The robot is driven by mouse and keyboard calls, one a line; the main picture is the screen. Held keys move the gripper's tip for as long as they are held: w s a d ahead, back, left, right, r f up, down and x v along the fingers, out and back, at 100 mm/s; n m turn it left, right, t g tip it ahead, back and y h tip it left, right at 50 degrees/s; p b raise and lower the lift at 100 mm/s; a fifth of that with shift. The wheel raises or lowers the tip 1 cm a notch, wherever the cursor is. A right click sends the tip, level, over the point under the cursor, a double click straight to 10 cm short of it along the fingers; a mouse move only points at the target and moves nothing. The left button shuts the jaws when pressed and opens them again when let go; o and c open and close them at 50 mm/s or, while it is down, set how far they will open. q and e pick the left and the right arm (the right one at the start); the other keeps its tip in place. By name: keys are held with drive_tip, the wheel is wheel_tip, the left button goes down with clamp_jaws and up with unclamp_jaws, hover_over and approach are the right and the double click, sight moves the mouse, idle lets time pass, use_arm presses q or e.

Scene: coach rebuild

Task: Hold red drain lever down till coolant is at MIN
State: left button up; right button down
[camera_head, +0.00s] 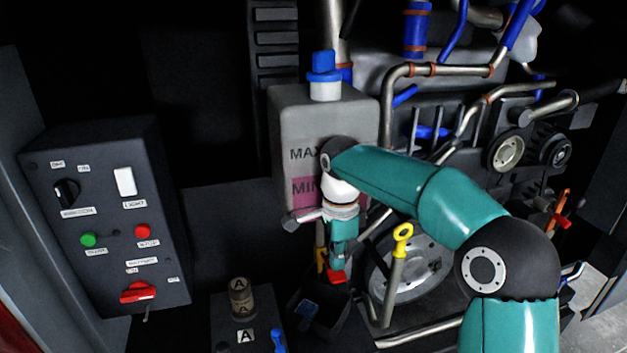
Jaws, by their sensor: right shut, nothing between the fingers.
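The grey coolant tank (290,125) with a blue cap stands in the middle, marked MAX and MIN. Pink coolant (297,195) shows in its lower part, its top edge about level with the top of the MIN lettering. My right arm crosses in front of the tank and hides its lower right side. My right gripper (339,268) points down below the tank, shut and empty. The red drain lever (335,277) shows right at its fingertips; they seem to touch, but I cannot tell for sure. My left gripper is out of view.
A control box (105,215) with switches and a red handle stands at the left. A yellow dipstick handle (402,232) rises close right of my gripper. A dark open container (318,312) is below it. Pipes and pulleys (506,152) fill the right.

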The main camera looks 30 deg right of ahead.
sight(337, 274)
drive_tip(key=shift+f, duration=0.2)
idle(0.5)
drive_tip(key=shift+f+b, duration=1.8)
drive_tip(key=shift+f, duration=0.5)
idle(5.0)
